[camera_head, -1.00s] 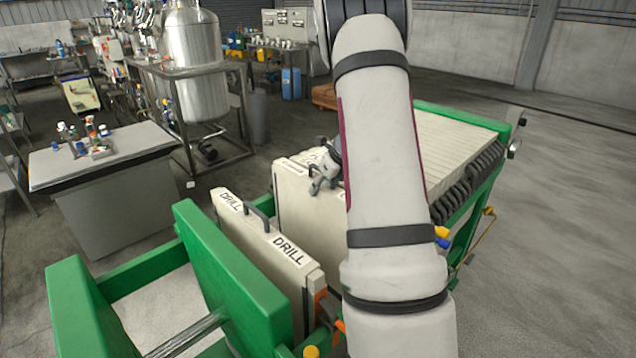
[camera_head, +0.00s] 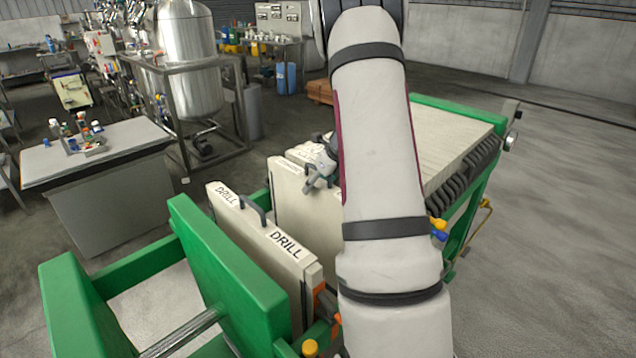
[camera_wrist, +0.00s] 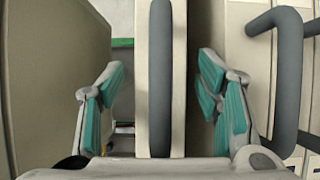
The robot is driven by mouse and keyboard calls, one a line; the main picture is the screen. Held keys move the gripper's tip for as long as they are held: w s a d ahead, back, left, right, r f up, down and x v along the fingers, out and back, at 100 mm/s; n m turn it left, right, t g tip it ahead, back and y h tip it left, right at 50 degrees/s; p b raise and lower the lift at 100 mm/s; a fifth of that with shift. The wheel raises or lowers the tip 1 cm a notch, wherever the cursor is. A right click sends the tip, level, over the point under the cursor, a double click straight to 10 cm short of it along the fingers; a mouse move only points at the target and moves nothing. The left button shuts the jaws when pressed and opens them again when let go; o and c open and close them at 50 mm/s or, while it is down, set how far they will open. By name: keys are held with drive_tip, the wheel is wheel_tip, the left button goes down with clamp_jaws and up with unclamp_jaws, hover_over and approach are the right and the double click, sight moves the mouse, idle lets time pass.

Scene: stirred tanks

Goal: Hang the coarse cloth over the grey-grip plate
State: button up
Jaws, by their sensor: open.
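My gripper (camera_head: 318,178) is open at the top of a cream plate (camera_head: 300,215) in the middle of the press, partly hidden by my arm. In the wrist view, the teal-padded fingers of my gripper (camera_wrist: 160,72) stand on either side of a cream plate edge (camera_wrist: 180,130) with a grey grip bar (camera_wrist: 160,85). A gap shows between each finger and the plate. Another cream plate with a dark handle and DRILL labels (camera_head: 285,245) stands nearer. I cannot make out a coarse cloth as a separate thing.
The green press frame (camera_head: 220,265) surrounds the plates, with a packed stack of plates (camera_head: 450,145) at right. In the wrist view, a neighbouring plate's grey handle (camera_wrist: 290,80) stands close on the right. A grey bench (camera_head: 110,155) and a steel tank (camera_head: 190,60) stand behind left.

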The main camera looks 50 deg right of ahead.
drive_tip(key=v, duration=1.2)
drive_tip(key=s+a+r+n+y, duration=0.1)
drive_tip(key=a+r+n, duration=0.4)
drive_tip(key=a, duration=0.4)
drive_tip(key=s+a+r+n, duration=0.1)
drive_tip(key=a+r+n, duration=0.1)
drive_tip(key=a+n, duration=0.6)
drive_tip(key=s+a+r+n+y, duration=0.1)
drive_tip(key=a+r+n, duration=0.4)
drive_tip(key=a, duration=0.5)
drive_tip(key=s+a+n+h, duration=0.1)
drive_tip(key=s+a+n, duration=1)
drive_tip(key=n, duration=0.7)
drive_tip(key=s, duration=0.3)
drive_tip(key=shift+a+f+n+g+h, duration=0.25)
drive_tip(key=shift+a+n+g+h, duration=0.05)
drive_tip(key=shift+s+d, duration=0.1)
drive_tip(key=shift+s, duration=0.05)
